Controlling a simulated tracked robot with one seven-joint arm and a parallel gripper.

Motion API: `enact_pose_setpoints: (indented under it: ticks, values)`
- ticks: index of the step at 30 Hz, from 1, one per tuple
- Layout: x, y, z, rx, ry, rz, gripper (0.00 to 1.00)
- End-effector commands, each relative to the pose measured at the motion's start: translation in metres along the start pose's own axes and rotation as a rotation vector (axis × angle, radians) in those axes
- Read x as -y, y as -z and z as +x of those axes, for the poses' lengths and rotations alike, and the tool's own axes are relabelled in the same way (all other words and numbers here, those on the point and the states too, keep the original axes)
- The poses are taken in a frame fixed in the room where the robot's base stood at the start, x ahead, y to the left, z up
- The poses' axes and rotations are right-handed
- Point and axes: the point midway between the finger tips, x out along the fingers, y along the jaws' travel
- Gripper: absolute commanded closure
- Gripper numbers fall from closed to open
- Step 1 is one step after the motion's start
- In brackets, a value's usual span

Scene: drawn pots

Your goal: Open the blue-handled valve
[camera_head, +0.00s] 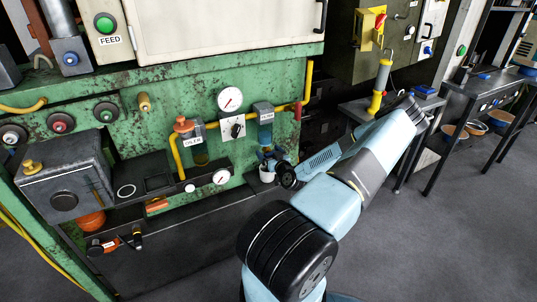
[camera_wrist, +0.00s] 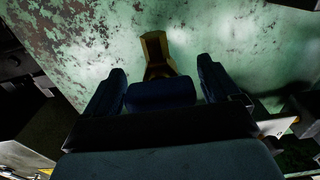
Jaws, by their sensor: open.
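In the wrist view, the valve's dark blue handle (camera_wrist: 163,95) lies between the two fingers of my gripper (camera_wrist: 161,68). A brass-coloured stem (camera_wrist: 157,55) stands beyond it, against the green panel. The fingers are spread, one on each side of the handle. I cannot tell whether either finger touches it. In the head view, my gripper (camera_head: 272,164) is low in front of the green machine, under a blue-bodied cylinder (camera_head: 265,134). The valve is small there and partly hidden by my gripper and wrist.
The worn green panel (camera_head: 207,92) is close behind. A black bench (camera_head: 470,95) stands at the right. The grey floor (camera_head: 420,250) is open.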

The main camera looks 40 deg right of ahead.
Motion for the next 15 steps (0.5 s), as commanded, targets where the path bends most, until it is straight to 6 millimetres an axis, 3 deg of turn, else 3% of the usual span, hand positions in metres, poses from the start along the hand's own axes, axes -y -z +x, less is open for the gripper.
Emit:
enact_pose_setpoints:
  ticks: [3, 15]
  values:
    - [0.0002, -0.0001, -0.0001, 0.0, 0.0, 0.0, 0.11]
    - [0.0005, -0.0001, -0.0003, 0.0, 0.001, 0.0, 0.49]
